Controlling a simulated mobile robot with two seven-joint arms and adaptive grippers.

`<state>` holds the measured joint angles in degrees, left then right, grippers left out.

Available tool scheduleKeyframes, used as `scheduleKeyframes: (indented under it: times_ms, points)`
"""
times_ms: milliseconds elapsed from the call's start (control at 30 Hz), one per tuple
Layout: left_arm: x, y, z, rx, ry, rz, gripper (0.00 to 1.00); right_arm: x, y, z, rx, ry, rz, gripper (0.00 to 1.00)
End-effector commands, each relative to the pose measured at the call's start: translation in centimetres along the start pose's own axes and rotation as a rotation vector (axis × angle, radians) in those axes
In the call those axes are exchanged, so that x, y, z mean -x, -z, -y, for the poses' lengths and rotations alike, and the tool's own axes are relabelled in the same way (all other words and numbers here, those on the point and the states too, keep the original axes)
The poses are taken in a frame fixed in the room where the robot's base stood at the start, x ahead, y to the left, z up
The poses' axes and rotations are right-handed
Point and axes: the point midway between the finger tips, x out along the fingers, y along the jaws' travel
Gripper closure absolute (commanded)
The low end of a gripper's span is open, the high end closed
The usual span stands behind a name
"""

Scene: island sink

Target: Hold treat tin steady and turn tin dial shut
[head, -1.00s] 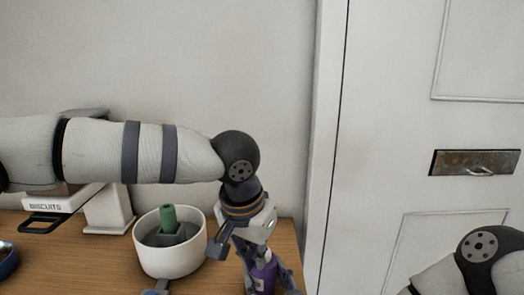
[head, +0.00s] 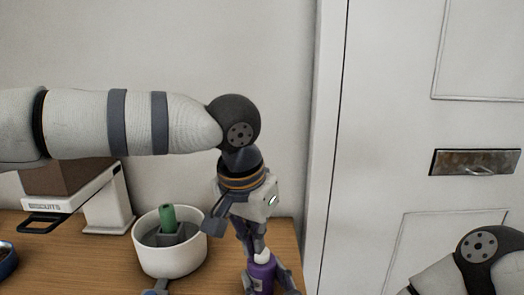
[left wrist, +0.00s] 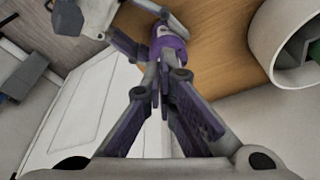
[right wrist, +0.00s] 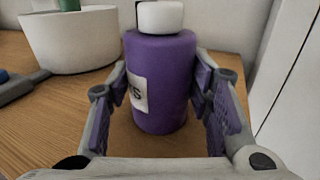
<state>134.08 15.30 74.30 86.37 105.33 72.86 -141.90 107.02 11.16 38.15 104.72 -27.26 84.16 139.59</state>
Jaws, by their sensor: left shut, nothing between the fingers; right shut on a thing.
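The treat tin (head: 262,278) is a purple cylinder with a white dial (head: 262,257) on top. It stands upright on the wooden counter at the bottom of the head view. My right gripper (head: 268,286) is shut on its sides; the right wrist view shows the tin (right wrist: 160,85) between the fingers, with the dial (right wrist: 160,17) above. My left gripper (head: 256,246) points down just above the dial. Its fingers (left wrist: 160,82) are together and empty in the left wrist view, with the tin (left wrist: 170,48) beyond them. I cannot tell whether the fingertips touch the dial.
A white pot (head: 170,256) holding a green object (head: 168,218) stands left of the tin. Farther left are a white stand labelled biscuits (head: 105,212) with a brown box (head: 70,178), and a blue bowl (head: 6,258). A white door (head: 410,150) is at right.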

Motion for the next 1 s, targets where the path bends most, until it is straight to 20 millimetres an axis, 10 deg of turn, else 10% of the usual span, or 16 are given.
scheduleKeyframes:
  times_ms: [400,433,533,1000]
  points:
    - [1.0,0.3,0.0,0.0,0.0,-0.002,1.0,0.1,0.4,0.1,0.001,0.003,-0.01,0.86]
    - [1.0,0.3,0.0,0.0,0.0,-0.002,1.0,0.1,0.4,0.1,0.001,0.003,-0.01,0.52]
    - [1.0,0.3,0.0,0.0,0.0,-0.002,1.0,0.1,0.3,0.2,0.001,0.003,-0.008,0.3]
    - [1.1,0.3,0.1,0.0,0.001,-0.003,1.0,2.8,0.2,0.2,-0.003,0.003,-0.008,0.3]
